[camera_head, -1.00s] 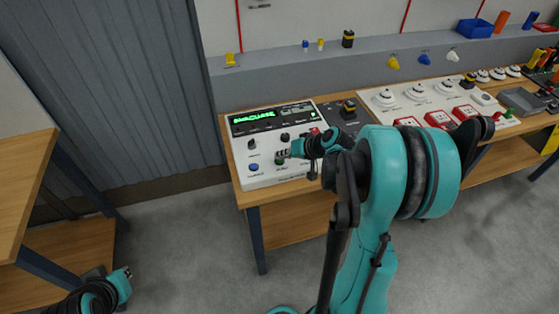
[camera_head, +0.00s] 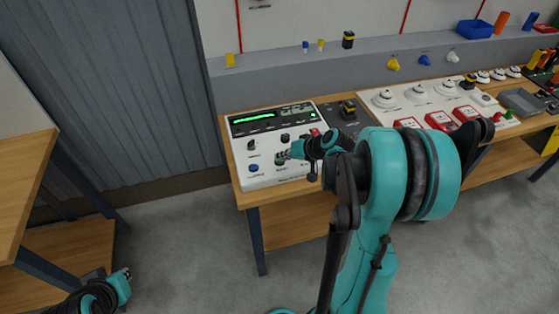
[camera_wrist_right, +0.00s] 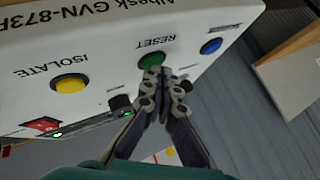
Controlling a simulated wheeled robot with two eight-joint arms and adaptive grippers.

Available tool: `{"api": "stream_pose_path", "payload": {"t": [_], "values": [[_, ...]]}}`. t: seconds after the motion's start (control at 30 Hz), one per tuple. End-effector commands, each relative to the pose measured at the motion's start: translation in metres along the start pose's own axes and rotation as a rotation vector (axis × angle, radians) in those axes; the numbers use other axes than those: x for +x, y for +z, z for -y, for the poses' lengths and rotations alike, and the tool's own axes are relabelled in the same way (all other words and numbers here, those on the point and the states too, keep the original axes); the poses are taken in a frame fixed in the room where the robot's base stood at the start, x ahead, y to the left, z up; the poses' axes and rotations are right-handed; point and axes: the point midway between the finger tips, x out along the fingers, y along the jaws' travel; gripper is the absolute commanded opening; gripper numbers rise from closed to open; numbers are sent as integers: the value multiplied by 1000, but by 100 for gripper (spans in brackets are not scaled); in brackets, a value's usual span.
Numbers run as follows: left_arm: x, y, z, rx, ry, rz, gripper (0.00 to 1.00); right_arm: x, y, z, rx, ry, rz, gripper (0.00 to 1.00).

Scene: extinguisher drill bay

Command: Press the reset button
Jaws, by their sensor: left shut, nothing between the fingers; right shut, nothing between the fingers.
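The green reset button (camera_wrist_right: 151,59) is on a white control panel (camera_head: 262,183), beside the printed word RESET in the right wrist view. My right gripper (camera_wrist_right: 161,74) is shut and empty. Its fingertips overlap the button's near edge and appear to be at it; how far the button is pushed in cannot be told. In the head view my right gripper (camera_head: 282,158) is over the panel's lower part and partly hides the button. The panel's display (camera_head: 254,118) shows a green lit bar. My left gripper (camera_head: 126,274) is shut and empty, low at the left.
A blue button (camera_wrist_right: 210,46) and a yellow button (camera_wrist_right: 69,84) marked ISOLATE flank the green one. A dark module (camera_head: 345,112) and a white board with several round detectors and red boxes (camera_head: 439,121) stand to the right. A wooden table (camera_head: 25,160) is at the left.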

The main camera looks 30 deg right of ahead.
Motion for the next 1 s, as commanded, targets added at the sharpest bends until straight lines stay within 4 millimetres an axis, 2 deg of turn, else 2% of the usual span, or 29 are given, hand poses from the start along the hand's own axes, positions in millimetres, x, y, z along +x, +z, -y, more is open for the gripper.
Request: {"api": "stream_pose_path", "payload": {"t": [0.2,0.63,1.0], "values": [[-9,-6,0,0,0,0,0,-9,-7,7,0,0,0,0],[-10,-7,0,0,0,0,0,-12,-8,9,0,0,0,0],[-33,-24,0,0,0,0,0,-36,-27,27,0,0,0,0]]}}
